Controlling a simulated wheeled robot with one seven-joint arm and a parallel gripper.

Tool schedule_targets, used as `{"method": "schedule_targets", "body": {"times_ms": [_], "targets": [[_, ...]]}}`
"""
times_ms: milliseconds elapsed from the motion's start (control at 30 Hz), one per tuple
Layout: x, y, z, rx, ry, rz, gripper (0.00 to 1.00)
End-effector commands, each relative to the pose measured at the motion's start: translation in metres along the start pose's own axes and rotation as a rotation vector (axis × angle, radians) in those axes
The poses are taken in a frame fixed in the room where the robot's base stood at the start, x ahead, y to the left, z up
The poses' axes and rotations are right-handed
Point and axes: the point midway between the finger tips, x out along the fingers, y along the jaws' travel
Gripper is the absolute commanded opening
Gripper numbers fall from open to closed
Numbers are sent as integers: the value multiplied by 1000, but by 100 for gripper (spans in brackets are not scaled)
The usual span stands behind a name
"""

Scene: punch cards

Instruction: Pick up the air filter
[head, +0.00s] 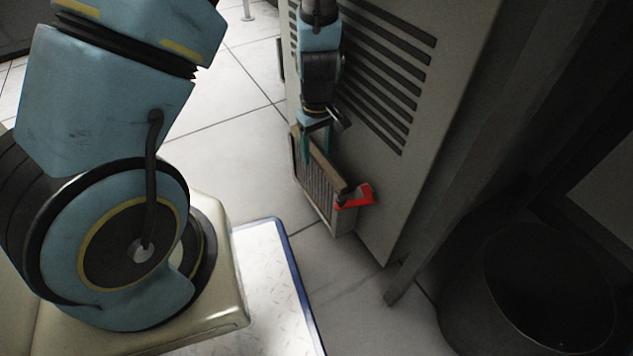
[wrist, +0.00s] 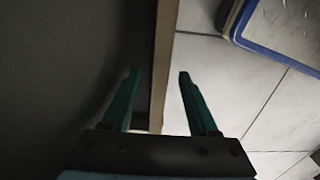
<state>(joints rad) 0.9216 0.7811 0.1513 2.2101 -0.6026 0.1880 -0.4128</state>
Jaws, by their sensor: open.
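The air filter (head: 318,187) is a thin panel with a tan frame and a ribbed grey face. It stands upright against the lower side of the grey cabinet in the head view. My gripper (head: 316,146) is at its upper edge, pointing down. In the wrist view the filter's tan edge (wrist: 164,60) runs between the two teal fingers of my gripper (wrist: 158,76). The fingers are open on either side of it, and a gap shows on the right. Contact on the left finger cannot be told.
A red bracket-like piece (head: 356,197) sits at the filter's near end. The vented cabinet (head: 440,110) rises close on the right. A dark round bin (head: 535,290) stands at lower right. A blue-edged metal platform (head: 268,285) lies to the left. Tiled floor (head: 225,105) is clear behind.

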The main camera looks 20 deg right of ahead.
Motion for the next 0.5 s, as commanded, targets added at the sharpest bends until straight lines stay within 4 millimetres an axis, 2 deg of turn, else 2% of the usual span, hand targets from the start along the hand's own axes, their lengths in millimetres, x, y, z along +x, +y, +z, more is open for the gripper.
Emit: {"method": "schedule_targets", "body": {"times_ms": [33,200,433,500], "targets": [[14,-1,0,0,-1,-2,60],[34,0,0,0,-1,-1,60],[33,0,0,1,0,0,60],[33,0,0,1,0,0,52]]}}
